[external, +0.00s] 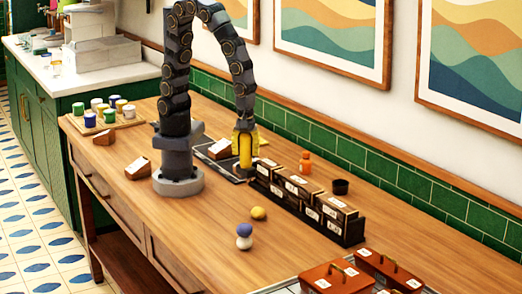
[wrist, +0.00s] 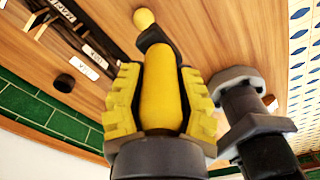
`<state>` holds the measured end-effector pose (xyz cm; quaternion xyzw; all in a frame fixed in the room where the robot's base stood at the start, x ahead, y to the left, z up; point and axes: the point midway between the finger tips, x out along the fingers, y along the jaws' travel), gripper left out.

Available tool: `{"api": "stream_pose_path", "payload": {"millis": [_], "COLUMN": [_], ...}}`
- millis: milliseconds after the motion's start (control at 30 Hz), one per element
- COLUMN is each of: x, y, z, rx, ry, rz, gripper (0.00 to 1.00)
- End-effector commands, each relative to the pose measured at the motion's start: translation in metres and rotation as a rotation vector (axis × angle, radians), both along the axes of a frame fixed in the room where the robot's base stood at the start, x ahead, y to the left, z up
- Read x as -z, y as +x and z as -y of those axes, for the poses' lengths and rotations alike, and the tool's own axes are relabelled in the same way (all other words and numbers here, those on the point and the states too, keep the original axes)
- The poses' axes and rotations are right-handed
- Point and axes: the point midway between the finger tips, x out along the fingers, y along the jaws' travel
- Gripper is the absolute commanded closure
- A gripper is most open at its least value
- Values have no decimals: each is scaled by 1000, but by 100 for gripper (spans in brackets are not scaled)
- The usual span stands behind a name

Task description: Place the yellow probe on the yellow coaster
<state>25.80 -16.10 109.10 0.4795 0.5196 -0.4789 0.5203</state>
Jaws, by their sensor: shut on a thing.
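The yellow probe (wrist: 160,98) is a smooth yellow body with a dark piece at its far end in the wrist view. My gripper (wrist: 160,82) is shut on it, with a ribbed yellow finger on each side. In the external view, my gripper (external: 245,142) points down beside the dark row of boxes, and the yellow probe (external: 245,160) shows below it. I cannot tell whether the probe touches the surface. A small yellow patch (external: 263,142) behind the gripper may be the yellow coaster; the arm partly hides that area.
Labelled dark boxes (external: 310,196) stand right of the gripper. An orange bottle (external: 304,162) and a black cup (external: 341,186) are behind them. A yellow ball-like thing (external: 258,213) and a blue-and-white one (external: 244,237) lie in front. The tabletop's front middle is mostly clear.

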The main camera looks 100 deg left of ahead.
Motion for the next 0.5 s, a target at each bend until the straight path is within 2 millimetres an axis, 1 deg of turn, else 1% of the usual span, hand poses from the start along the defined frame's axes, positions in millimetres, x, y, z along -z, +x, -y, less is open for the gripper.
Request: {"api": "stream_pose_path", "payload": {"millis": [233,333,433,467,500], "x": [-1,-2,-2,-2,-2], "y": [-2,2,11,15,20], "z": [-2,-8,-25,-32,-43], "rx": [-2,-23,-77,-99,-134], "ry": [-1,-1,-1,-1,-1], "rz": [0,0,0,0,0], "gripper": [100,100,100,100,100]}}
